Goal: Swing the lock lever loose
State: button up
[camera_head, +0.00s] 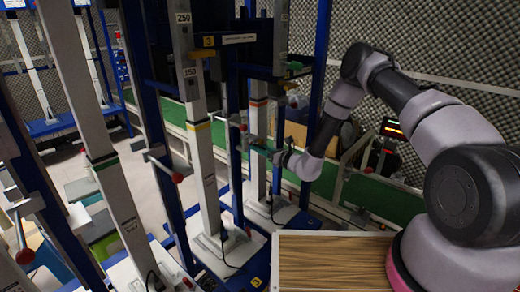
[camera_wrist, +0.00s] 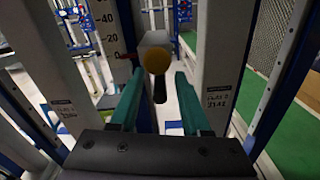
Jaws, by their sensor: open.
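In the wrist view a lever with a round orange-yellow knob (camera_wrist: 157,61) and a dark stem sits ahead, between the tips of my two teal fingers. My gripper (camera_wrist: 158,77) is open, with a gap on both sides of the lever; I cannot tell how far the knob is from the tips in depth. In the head view my gripper (camera_head: 260,150) is small, beside the upright posts in the middle. A small red knob (camera_head: 243,127) shows just left of it; I cannot tell if it is the same lever.
A white post with a number scale (camera_wrist: 112,40) stands left of the lever, and a labelled white post (camera_wrist: 222,75) stands right. Blue frames and other red-knobbed levers (camera_head: 177,177) stand left in the head view. A wood-topped surface (camera_head: 330,262) lies in front.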

grip_shut()
dwell(1.4)
